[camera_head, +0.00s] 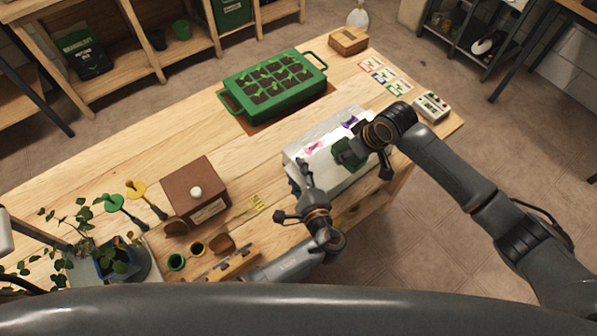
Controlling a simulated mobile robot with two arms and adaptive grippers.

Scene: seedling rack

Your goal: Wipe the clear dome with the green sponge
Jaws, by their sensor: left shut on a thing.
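The clear dome (345,120), whitish and box-shaped, lies near the front edge of the wooden table. A pink mark (313,147) and a purple mark (350,122) show on its top. My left gripper (294,190) is shut on the dome at its left end; the exact contact is partly hidden by the fingers. My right gripper (362,152) is shut on the green sponge (346,152) over the dome's right part, close to the surface. I cannot tell whether the sponge touches the dome. My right arm hides the dome's right end.
A green seedling tray (236,94) stands behind the dome. A brown box (203,174) with a white knob is to the left, with small pots (176,262) in front. Seed packets (387,76) and a small meter (431,106) lie at right. Bare tabletop shows left of the tray.

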